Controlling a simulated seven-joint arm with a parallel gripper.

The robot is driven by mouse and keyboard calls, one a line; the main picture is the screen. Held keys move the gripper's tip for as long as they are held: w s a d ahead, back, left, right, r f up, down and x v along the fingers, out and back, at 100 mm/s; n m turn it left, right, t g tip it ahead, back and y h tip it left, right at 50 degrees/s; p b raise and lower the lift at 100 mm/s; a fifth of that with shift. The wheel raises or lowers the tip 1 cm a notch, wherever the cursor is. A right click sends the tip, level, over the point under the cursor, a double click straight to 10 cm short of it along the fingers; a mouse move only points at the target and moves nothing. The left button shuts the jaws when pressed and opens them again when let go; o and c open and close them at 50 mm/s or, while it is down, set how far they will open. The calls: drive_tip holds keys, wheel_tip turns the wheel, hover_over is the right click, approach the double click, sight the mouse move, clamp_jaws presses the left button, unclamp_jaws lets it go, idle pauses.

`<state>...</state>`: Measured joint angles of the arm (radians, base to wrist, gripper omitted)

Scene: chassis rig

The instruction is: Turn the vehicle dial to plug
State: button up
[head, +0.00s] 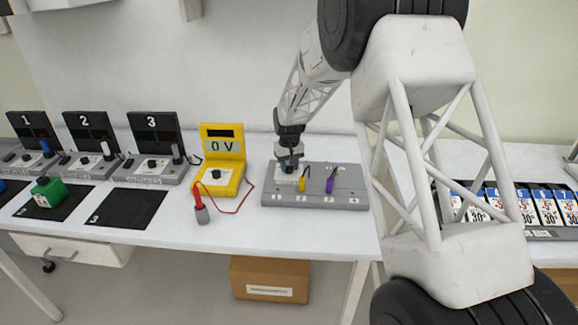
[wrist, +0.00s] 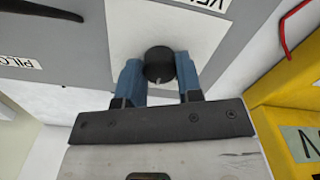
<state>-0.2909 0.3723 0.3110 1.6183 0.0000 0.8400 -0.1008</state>
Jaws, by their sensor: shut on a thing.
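The vehicle dial (wrist: 159,65) is a round black knob on a white plate (wrist: 125,30) in the wrist view. A pale pointer mark on its face points down toward my gripper's palm. A partly cut-off label starting "VE" (wrist: 215,3) is at the plate's top edge. My gripper (wrist: 160,80) has its two blue fingers shut on the dial, one on each side. In the head view, my gripper (head: 288,162) reaches down to the left end of the grey panel (head: 345,202) and hides the dial. No "plug" marking is readable.
A yellow handle (head: 303,182) and a purple handle (head: 330,183) stand on the panel, close right of my gripper. Numbered stations (head: 155,150) are further left.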

sight(289, 167)
drive_tip(key=o, duration=0.9)
drive_tip(key=shift+r, duration=0.1)
drive_tip(key=shift+r, duration=3.85)
